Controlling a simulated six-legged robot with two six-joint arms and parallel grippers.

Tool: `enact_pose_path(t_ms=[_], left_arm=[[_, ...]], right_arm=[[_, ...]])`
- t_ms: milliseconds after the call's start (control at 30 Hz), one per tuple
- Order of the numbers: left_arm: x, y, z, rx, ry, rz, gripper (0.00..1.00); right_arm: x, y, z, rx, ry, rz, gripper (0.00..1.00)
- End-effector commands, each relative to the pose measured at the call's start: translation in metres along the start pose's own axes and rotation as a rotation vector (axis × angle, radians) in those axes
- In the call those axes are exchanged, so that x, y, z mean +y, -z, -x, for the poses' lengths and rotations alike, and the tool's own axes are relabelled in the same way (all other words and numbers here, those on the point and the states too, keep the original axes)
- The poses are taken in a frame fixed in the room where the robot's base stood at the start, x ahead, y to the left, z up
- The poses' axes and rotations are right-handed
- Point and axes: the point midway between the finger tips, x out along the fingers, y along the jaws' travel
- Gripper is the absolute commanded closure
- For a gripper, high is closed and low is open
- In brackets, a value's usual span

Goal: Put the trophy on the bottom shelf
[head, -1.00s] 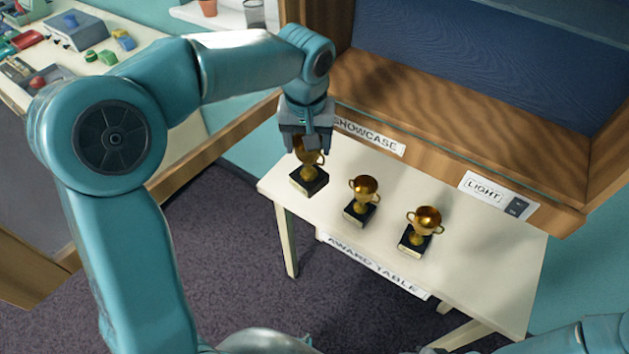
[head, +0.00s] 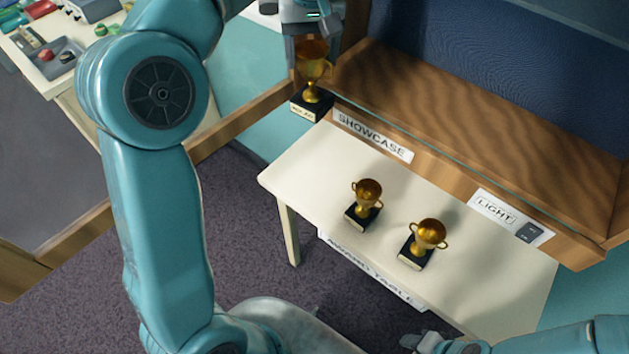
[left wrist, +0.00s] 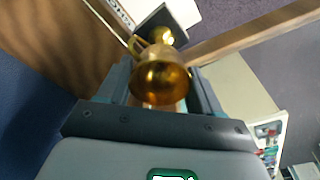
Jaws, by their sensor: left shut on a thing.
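My left gripper (head: 311,45) is shut on a gold trophy (head: 313,72) with a black base and a small label. The trophy is upright and hangs in the air near the left front edge of the showcase. It also shows in the left wrist view (left wrist: 160,80), its cup between the fingers. The showcase's wooden bottom shelf (head: 480,125) lies to the right of the held trophy and looks bare. My right gripper (head: 432,342) is at the bottom edge, partly cut off; its jaws are not clear.
Two more gold trophies (head: 367,198) (head: 429,235) stand on the white award table (head: 320,170). The showcase front carries a showcase sign (head: 372,136) and a light switch (head: 530,233). A wooden-framed door (head: 235,125) stands open at the left. Another table with small items is at the upper left.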

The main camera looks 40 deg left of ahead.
Motion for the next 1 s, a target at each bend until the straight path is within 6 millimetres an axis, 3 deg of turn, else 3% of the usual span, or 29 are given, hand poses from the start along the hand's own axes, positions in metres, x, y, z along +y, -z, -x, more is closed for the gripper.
enact_pose_path(t_ms=[167, 267, 533, 1000], left_arm=[[-0.001, -0.002, -0.001, 0.000, -0.001, -0.001, 1.00], [-0.001, -0.003, -0.013, -0.001, 0.001, -0.001, 1.00], [-0.001, -0.011, -0.085, -0.004, 0.003, -0.001, 1.00], [0.001, -0.025, -0.213, -0.004, 0.001, -0.001, 1.00]], right_arm=[[0.000, 0.000, 0.000, 0.000, 0.000, 0.000, 0.57], [0.001, 0.000, -0.004, 0.000, 0.000, 0.000, 0.57], [0.005, 0.000, -0.013, 0.000, 0.000, 0.000, 0.57], [0.003, 0.000, -0.009, 0.000, 0.000, 0.000, 0.57]])
